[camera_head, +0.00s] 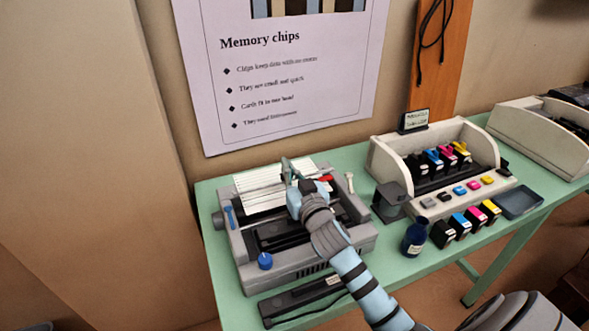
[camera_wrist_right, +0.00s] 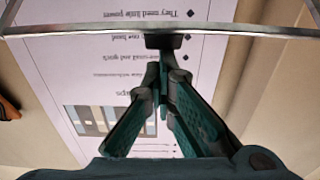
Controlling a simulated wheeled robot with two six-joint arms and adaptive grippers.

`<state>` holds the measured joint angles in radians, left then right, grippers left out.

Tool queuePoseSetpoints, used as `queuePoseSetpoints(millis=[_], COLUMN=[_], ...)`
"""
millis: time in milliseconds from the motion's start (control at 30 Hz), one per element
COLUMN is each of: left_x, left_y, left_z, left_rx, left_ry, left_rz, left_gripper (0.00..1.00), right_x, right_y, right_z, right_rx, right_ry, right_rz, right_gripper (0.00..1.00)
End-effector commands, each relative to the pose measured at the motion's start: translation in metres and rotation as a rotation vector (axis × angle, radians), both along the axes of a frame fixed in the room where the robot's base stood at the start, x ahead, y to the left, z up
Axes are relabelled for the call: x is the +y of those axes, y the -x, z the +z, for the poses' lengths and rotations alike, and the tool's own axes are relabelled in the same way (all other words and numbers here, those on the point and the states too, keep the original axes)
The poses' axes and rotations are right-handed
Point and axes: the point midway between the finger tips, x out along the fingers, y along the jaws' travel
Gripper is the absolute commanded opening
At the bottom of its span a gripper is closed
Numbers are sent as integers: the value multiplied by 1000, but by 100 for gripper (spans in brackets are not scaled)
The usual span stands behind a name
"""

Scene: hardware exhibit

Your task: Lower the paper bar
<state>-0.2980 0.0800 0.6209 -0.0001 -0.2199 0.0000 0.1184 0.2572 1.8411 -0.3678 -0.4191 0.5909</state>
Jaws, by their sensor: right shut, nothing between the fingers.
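The grey printer (camera_head: 310,262) stands on the green table with a white ribbed sheet of paper (camera_head: 262,190) at its back. My right arm reaches over it from the lower right. My right gripper (camera_head: 288,172) is above the printer, near the paper, and hides part of the mechanism. In the right wrist view a thin metal bar (camera_wrist_right: 240,29) crosses the top of the picture, with a dark block (camera_wrist_right: 165,41) at its middle. My right gripper (camera_wrist_right: 160,75) is shut and empty, its tips close to this block; I cannot tell whether they touch. My left gripper is not in view.
A blue knob (camera_head: 265,261) sits on the printer's front left. A dark flat part (camera_head: 300,300) lies before it. To the right are a dark blue bottle (camera_head: 414,238), a beige cartridge holder (camera_head: 388,160) and several coloured cartridges. A poster (camera_head: 290,85) hangs behind.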

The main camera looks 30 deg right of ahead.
Motion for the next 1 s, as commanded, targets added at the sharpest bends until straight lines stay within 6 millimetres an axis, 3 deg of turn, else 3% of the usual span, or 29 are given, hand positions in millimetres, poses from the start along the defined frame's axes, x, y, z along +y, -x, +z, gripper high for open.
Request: queuePoseSetpoints(millis=[100, 600, 767, 900, 1000], left_x=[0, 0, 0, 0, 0], left_y=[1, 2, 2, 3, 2], left_z=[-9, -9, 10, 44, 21], left_rx=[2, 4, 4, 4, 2], left_ry=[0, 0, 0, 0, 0], left_rz=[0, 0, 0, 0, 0], left_gripper=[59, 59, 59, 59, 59], right_x=[0, 2, 4, 8, 11], right_y=[4, 8, 7, 5, 26], right_z=[-8, -9, 10, 43, 9], right_rx=[6, 5, 4, 4, 8], right_ry=[-1, -1, -2, -2, -1], right_rz=[-1, -1, 3, 10, 11], right_gripper=[0, 0, 0, 0, 0])
